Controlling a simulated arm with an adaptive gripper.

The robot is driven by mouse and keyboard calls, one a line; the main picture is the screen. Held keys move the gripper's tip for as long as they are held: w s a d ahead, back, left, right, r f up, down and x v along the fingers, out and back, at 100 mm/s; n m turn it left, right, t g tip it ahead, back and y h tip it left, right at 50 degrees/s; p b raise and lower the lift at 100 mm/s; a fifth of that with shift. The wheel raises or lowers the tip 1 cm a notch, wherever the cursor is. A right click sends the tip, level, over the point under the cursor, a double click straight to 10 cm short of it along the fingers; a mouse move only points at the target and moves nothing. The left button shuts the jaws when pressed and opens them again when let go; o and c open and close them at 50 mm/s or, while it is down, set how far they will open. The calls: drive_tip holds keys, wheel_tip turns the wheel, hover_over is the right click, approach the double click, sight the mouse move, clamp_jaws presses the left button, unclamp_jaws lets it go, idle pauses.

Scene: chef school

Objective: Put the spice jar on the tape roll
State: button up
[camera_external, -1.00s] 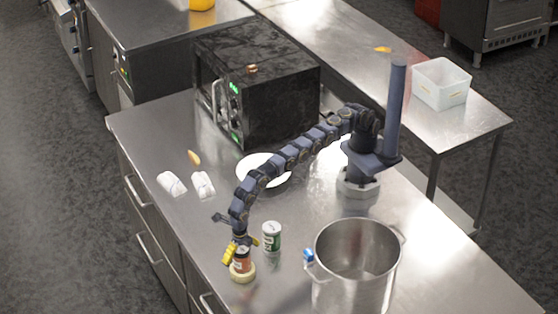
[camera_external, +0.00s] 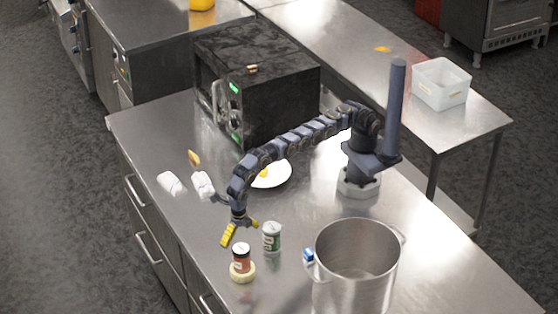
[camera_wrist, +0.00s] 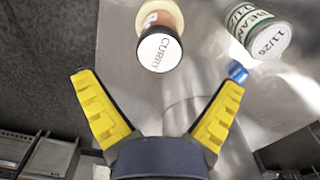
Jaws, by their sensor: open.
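The spice jar (camera_external: 241,257), with an orange-brown body and dark cap band, stands upright on the tape roll (camera_external: 242,276), a cream ring lying flat on the steel counter. In the wrist view the jar's white lid (camera_wrist: 160,52) reads "CURRY", and part of the tape roll (camera_wrist: 151,12) shows around the jar's far side. My gripper (camera_external: 240,232) is open and empty, above and behind the jar and apart from it. Its yellow fingers also show spread wide in the wrist view (camera_wrist: 158,105), with nothing between them.
A green-labelled can (camera_external: 272,238) stands just right of my gripper. A large steel pot (camera_external: 357,265) and a small blue item (camera_external: 308,256) are further right. A white plate (camera_external: 285,178), white wrapped items (camera_external: 203,184) and a black microwave (camera_external: 255,90) lie behind. The front left counter is clear.

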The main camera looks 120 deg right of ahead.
drive_tip(key=s+d+r+m, duration=0.5)
drive_tip(key=s+d+r, duration=0.1)
drive_tip(key=s+r, duration=0.2)
drive_tip(key=s+d+r+m, duration=0.5)
drive_tip(key=s+r, duration=0.3)
drive_tip(key=s+d+m, duration=0.2)
drive_tip(key=s+m, duration=0.1)
drive_tip(key=s, duration=0.6)
drive_tip(key=s+d+m+g, duration=0.1)
drive_tip(key=s+m, duration=0.3)
drive_tip(key=s, duration=0.6)
drive_tip(key=s+d+m, duration=0.3)
drive_tip(key=s+m, duration=0.1)
drive_tip(key=s, duration=0.6)
drive_tip(key=shift+s+d+f+g, duration=0.15)
drive_tip(key=shift+d+f+g, duration=0.15)
drive_tip(key=shift+f, duration=0.05)
